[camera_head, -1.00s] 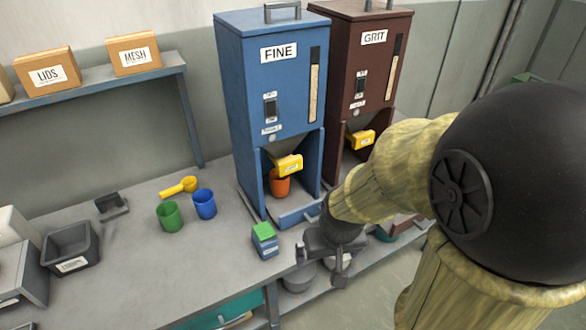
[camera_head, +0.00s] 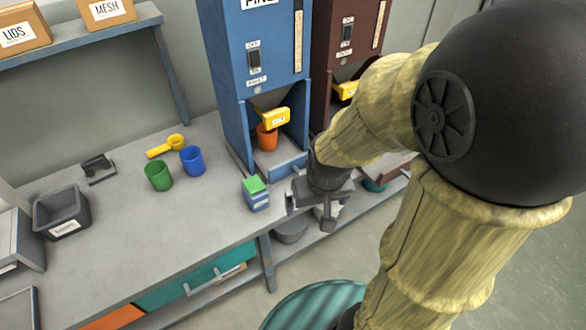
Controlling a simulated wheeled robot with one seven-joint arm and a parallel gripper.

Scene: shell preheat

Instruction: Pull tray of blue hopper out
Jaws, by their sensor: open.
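The blue hopper (camera_head: 234,95) stands at the back of the bench, with a yellow chute flap (camera_head: 275,118) over its lower bay. An orange cup (camera_head: 267,138) stands in that bay under the flap.
A green-lidded blue box (camera_head: 255,194) stands just left of my gripper. A green cup (camera_head: 158,176), a blue cup (camera_head: 192,160) and a yellow scoop (camera_head: 166,146) are farther left. The dark red hopper (camera_head: 334,70) stands right of the blue one, partly behind my arm.

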